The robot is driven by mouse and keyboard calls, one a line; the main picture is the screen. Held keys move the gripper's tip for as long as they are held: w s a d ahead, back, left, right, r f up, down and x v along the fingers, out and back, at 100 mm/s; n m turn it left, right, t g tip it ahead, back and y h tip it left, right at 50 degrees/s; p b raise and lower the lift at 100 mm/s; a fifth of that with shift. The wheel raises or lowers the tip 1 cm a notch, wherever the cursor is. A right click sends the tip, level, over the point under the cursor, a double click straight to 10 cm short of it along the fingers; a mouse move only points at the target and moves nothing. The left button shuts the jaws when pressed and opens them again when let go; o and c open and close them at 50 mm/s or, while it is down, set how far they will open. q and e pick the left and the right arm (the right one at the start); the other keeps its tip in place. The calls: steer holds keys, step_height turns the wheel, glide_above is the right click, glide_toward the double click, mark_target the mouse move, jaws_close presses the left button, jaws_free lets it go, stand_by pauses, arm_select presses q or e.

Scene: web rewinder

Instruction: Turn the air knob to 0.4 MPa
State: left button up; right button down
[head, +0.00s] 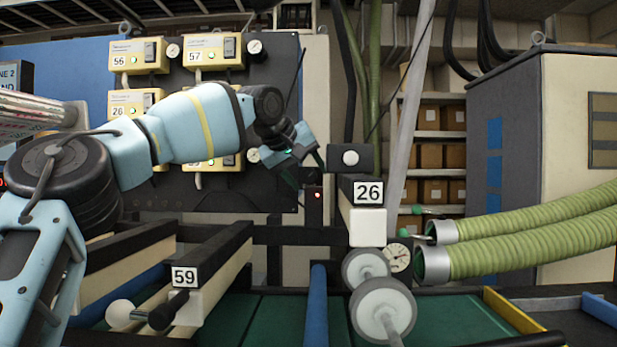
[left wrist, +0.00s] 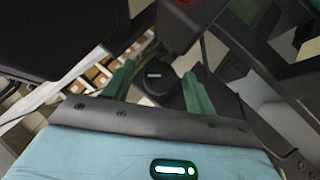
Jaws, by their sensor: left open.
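The black round air knob (left wrist: 156,79) with a short pale mark on its face shows in the left wrist view. My left gripper (left wrist: 162,72) is open, with one green finger on each side of the knob; I cannot tell whether they touch it. In the head view my left gripper (head: 304,168) is at the middle, beside the dark panel, and the knob cannot be made out clearly there. A round pressure gauge (head: 397,257) with a white face sits lower right, below the block labelled 26; its reading is too small to tell. My right gripper is not in view.
A dark box with a red light (head: 318,195) is close to my left gripper. A dark box with a white button (head: 350,158) stands to its right. White rollers (head: 383,308) and green hoses (head: 540,240) are lower right. Yellow control boxes (head: 137,55) hang behind my arm.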

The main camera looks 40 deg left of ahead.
arm_select(q)
steer(key=v, duration=0.6)
steer(key=shift+s+r, duration=0.2)
steer(key=shift+s, duration=0.15)
steer(key=shift+d+f, duration=0.1)
